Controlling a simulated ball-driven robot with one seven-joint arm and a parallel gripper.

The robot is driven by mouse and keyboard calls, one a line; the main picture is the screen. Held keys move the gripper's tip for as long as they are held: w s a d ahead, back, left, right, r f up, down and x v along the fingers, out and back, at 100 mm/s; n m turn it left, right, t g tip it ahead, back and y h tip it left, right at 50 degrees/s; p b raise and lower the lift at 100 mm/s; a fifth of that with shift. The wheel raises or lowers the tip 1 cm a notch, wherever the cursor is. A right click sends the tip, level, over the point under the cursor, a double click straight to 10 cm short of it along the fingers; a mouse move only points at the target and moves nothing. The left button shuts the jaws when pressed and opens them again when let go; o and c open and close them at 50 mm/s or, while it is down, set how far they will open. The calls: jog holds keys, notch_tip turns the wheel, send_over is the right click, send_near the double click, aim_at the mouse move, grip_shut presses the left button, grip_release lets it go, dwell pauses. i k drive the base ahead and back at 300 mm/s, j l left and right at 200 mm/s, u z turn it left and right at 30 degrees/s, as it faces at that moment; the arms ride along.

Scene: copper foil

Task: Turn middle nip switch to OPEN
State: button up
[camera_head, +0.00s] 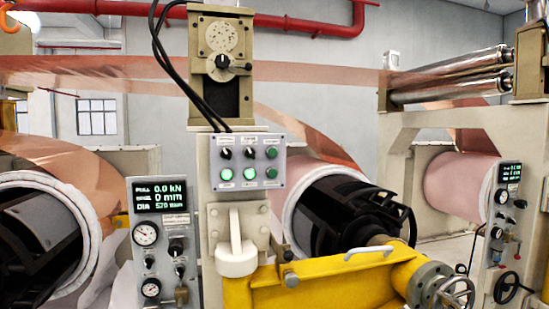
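A grey control box (240,162) is fixed to the beige central post. Its top row has a left black rotary switch (225,154), a middle black rotary switch (250,153) and a green button (271,152). Below are two bright, lit-looking green lamps, one under the left switch (225,175) and one under the middle switch (249,174), and a darker green button (271,173). Small labels sit above the switches, too small to read. The middle switch's pointer direction is hard to tell. My gripper is not in view.
A gauge panel (160,240) reading 0.0 kN stands left. Copper foil rolls lie behind, and foil (320,75) runs overhead. Black cables (185,70) hang above the box.

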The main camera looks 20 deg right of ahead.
aim_at(225, 153)
jog(key=i+l+u, duration=0.25)
jog(key=l, duration=0.6)
jog(key=i+l+u, duration=0.2)
jog(key=l, duration=0.7)
jog(key=l+u, duration=0.25)
jog(key=l, duration=0.6)
jog(key=k, duration=0.05)
